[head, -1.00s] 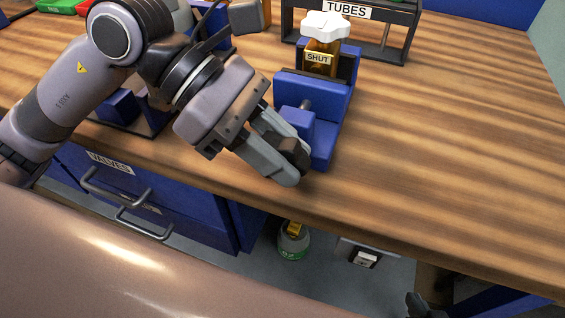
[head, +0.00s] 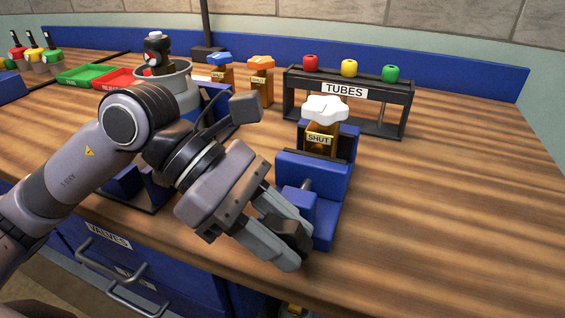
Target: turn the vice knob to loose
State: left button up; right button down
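The blue vice (head: 312,180) stands near the table's front edge. It holds an amber bottle (head: 320,146) with a white cap (head: 325,109) and a SHUT label. The dark vice knob (head: 292,237) is at the vice's front end. My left gripper (head: 296,246) reaches it from the left, its grey fingers on both sides of the knob, and looks shut on it. The fingers partly hide the knob, and I cannot read any mark on it. My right gripper is not in view.
Behind the vice stands a TUBES rack (head: 348,98) with red, yellow and green tops. Two more SHUT bottles with blue (head: 220,68) and orange (head: 260,80) caps stand behind my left arm, near a grey pot (head: 170,84). The table right of the vice is clear.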

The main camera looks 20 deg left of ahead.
aim_at(283, 222)
pick_arm(q)
notch_tip(283, 222, up, 20)
jog(key=p, duration=0.3)
dwell(0.3)
dwell(0.4)
